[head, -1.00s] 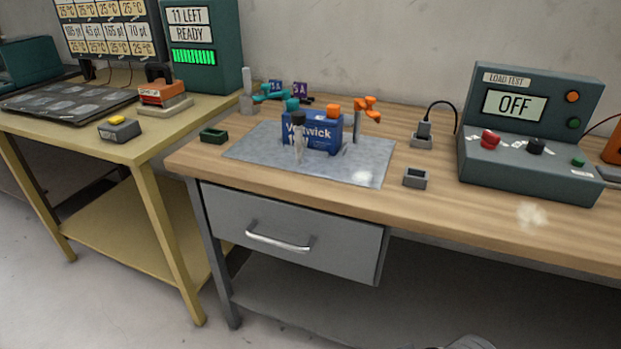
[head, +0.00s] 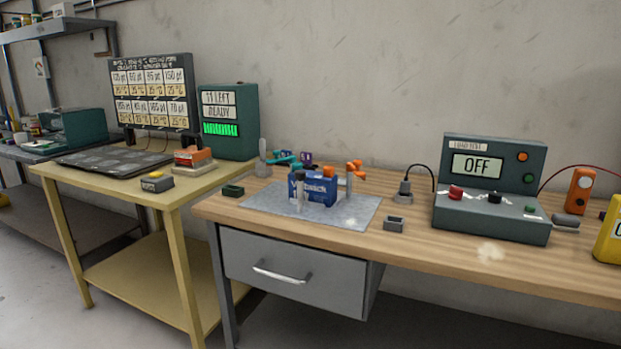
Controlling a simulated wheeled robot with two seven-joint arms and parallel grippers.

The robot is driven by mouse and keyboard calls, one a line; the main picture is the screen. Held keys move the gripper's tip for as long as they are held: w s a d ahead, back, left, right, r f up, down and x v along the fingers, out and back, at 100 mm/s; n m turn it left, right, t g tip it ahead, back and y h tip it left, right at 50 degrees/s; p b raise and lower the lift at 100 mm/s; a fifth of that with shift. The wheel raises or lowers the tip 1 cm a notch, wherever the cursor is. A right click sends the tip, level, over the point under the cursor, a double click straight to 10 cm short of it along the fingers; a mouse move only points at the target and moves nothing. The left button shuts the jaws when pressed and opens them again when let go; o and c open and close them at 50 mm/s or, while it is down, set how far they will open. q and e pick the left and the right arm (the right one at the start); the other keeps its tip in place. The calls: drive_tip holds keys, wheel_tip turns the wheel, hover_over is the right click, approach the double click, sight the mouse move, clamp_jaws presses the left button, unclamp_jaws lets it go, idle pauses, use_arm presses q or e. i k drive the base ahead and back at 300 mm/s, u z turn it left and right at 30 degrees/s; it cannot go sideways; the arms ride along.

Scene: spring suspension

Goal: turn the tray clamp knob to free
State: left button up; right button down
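A dark tray (head: 115,163) with several pale patches lies flat on the yellow table at the left. A red and orange device on a pale base (head: 193,160) stands right of the tray. I cannot tell which part, if any of these, is the clamp knob. Neither of my grippers shows in the head view.
A wooden bench (head: 430,248) holds a blue battery (head: 318,190) on a grey mat (head: 352,219). A load test box (head: 490,190) reading OFF stands at its right. A board of labels (head: 153,92) and a green READY box (head: 228,120) stand behind the tray.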

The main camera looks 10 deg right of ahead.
sight(300, 176)
drive_tip(key=u, duration=0.7)
drive_tip(key=i, duration=1.3)
drive_tip(key=z, duration=0.65)
